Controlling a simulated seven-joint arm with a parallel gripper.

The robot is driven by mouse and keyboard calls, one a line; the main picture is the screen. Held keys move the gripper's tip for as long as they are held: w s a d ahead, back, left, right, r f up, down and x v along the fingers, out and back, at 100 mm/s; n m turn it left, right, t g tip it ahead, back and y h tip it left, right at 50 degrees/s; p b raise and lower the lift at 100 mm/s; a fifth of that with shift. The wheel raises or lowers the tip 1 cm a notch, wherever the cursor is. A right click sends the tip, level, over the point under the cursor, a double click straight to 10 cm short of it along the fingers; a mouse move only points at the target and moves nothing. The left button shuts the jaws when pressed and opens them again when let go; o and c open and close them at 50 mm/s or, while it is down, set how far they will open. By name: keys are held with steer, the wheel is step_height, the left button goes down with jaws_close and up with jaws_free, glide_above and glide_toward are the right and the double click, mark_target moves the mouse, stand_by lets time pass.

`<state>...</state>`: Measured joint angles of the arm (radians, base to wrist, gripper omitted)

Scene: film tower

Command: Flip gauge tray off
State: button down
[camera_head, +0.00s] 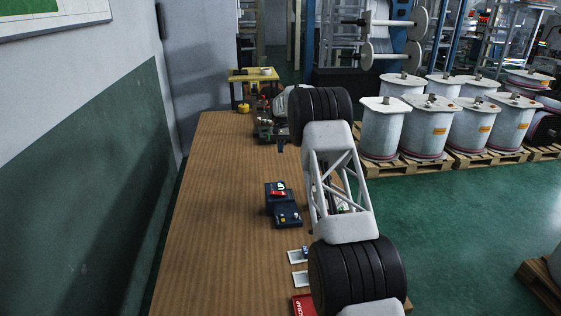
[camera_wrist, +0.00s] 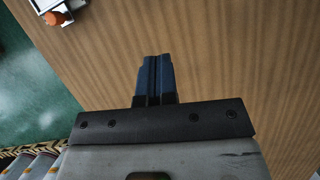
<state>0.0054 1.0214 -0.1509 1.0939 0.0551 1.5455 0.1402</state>
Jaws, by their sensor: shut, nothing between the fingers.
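A dark blue control box (camera_head: 284,213) stands on the wooden table in the head view, left of my arm. It has a red part and a green part on top, and small buttons on its front. The switch position is too small to tell. I cannot tell which object is the gauge tray. My gripper (camera_head: 281,147) is at the far part of the table, beyond the box and apart from it. In the wrist view my gripper (camera_wrist: 154,76) has its blue fingers together and empty, over bare wood.
Small white trays (camera_head: 292,259) and a red tray (camera_head: 302,306) lie at the near right of the table (camera_head: 215,220). A white-edged item with an orange piece (camera_wrist: 53,17) shows in the wrist view. The table's left side is clear. Large white spools stand on pallets at right.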

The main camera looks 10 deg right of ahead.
steer(key=x, duration=0.9)
steer(key=shift+s+f, duration=0.15)
steer(key=shift+f, duration=0.1)
steer(key=shift+s+a, duration=0.2)
steer(key=shift+s, duration=1.05)
steer(key=shift+s+a, duration=0.15)
steer(key=shift+s, duration=0.6)
steer(key=shift+s, duration=0.15)
steer(key=shift+s+f, duration=0.1)
steer(key=shift+s, duration=3.8)
